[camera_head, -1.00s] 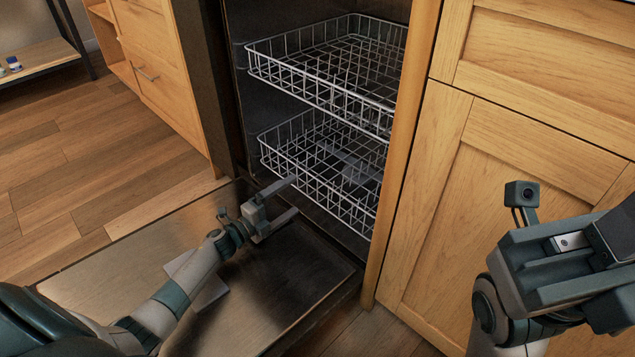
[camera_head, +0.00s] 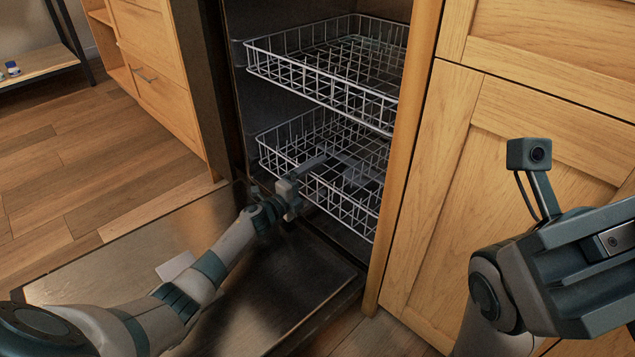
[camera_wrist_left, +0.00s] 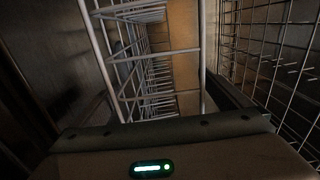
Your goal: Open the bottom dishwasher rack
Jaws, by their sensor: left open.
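The bottom dishwasher rack (camera_head: 335,150), a white wire basket, sits inside the dishwasher, low in the cavity. My left gripper (camera_head: 318,178) is open at its front wires, with one finger reaching over or into the front side. In the left wrist view, the rack's wires (camera_wrist_left: 168,52) fill the space ahead, and upright wires stand between the dark fingers. I cannot tell whether the fingers touch the wires. Part of the rack's front is hidden behind the gripper. My right gripper (camera_head: 600,265) is at the right edge, away from the rack, partly cut off; its jaw state is unclear.
The upper rack (camera_head: 320,85) sits above the bottom one. The dishwasher door (camera_head: 120,250) is folded down flat beneath my left arm. Wooden cabinets (camera_head: 510,190) flank the right side. Open wooden floor (camera_head: 60,190) lies to the left.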

